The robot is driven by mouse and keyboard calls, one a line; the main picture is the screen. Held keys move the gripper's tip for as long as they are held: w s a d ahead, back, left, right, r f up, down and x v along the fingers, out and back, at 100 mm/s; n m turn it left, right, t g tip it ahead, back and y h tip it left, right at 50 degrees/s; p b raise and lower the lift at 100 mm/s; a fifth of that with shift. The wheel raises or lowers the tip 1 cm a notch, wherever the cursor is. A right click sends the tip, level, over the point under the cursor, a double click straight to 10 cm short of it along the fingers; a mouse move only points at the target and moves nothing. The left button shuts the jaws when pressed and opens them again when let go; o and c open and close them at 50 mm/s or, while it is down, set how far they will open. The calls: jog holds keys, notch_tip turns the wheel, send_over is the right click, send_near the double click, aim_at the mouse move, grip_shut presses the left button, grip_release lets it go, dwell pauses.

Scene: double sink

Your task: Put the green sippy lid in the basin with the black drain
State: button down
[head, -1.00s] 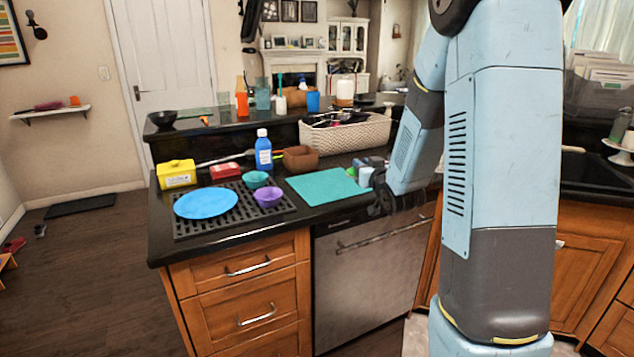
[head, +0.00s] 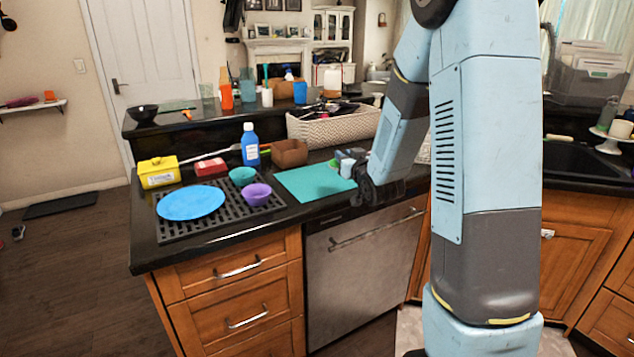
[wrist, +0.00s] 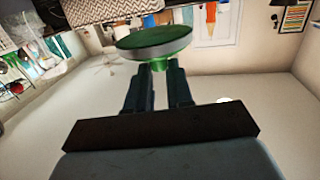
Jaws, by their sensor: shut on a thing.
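The green sippy lid (wrist: 152,43) shows in the wrist view as a green disc with a pale grey rim and a short green spout. My gripper (wrist: 159,72) is shut on this spout, with the disc beyond the fingertips. In the head view my gripper (head: 367,190) is at the counter's front edge, above the dishwasher, and I cannot make out the lid there. A dark sink (head: 585,163) shows partly behind my arm at the right. Its basins and the black drain cannot be made out.
A teal mat (head: 315,182) lies left of my gripper, with small items (head: 348,160) behind it. A blue plate (head: 191,203) and bowls sit on a black rack. A woven basket (head: 335,128) stands behind. The dishwasher (head: 360,262) is below.

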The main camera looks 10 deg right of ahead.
jog(key=w+a+f, duration=0.4)
jog(key=w+f, duration=0.1)
jog(key=w+a+f, duration=0.2)
jog(key=w, duration=0.1)
jog(key=shift+a+f, duration=0.25)
jog(key=shift+a, duration=0.1)
jog(key=shift+w+a+f, duration=0.35)
jog(key=shift+w+f, duration=0.15)
jog(key=shift+f, duration=1.8)
jog(key=c, duration=1)
grip_release()
